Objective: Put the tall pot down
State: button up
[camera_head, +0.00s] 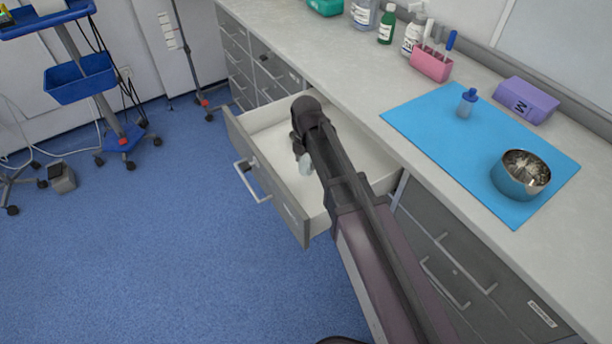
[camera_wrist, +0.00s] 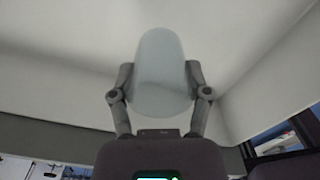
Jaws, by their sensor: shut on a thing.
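The tall pot (camera_wrist: 163,75) is a pale, rounded, bluish-white thing in the wrist view, held between the two fingers of my gripper (camera_wrist: 161,90). In the head view the pot (camera_head: 306,165) shows only as a small pale piece beside the end of my arm, and the rest of it is hidden. My gripper (camera_head: 303,155) is shut on the pot, inside or just above the open drawer (camera_head: 268,190). I cannot tell whether the pot touches the drawer floor.
The drawer interior looks empty where visible. The counter (camera_head: 350,70) above holds a blue mat (camera_head: 430,130) with a metal bowl (camera_head: 520,175) and a small blue-capped bottle (camera_head: 467,103). A purple box (camera_head: 526,100) and a pink holder (camera_head: 431,64) stand behind.

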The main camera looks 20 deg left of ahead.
aim_at(306, 171)
jog(key=shift+f+b, duration=0.3)
jog(key=shift+f, duration=0.25)
jog(key=shift+f+b, duration=1.85)
jog(key=shift+f, duration=0.05)
jog(key=shift+f, duration=0.1)
jog(key=o, duration=1.3)
jog(key=shift+c, duration=0.2)
notch_tip(306, 171, up, 12)
jog(key=p, duration=1.2)
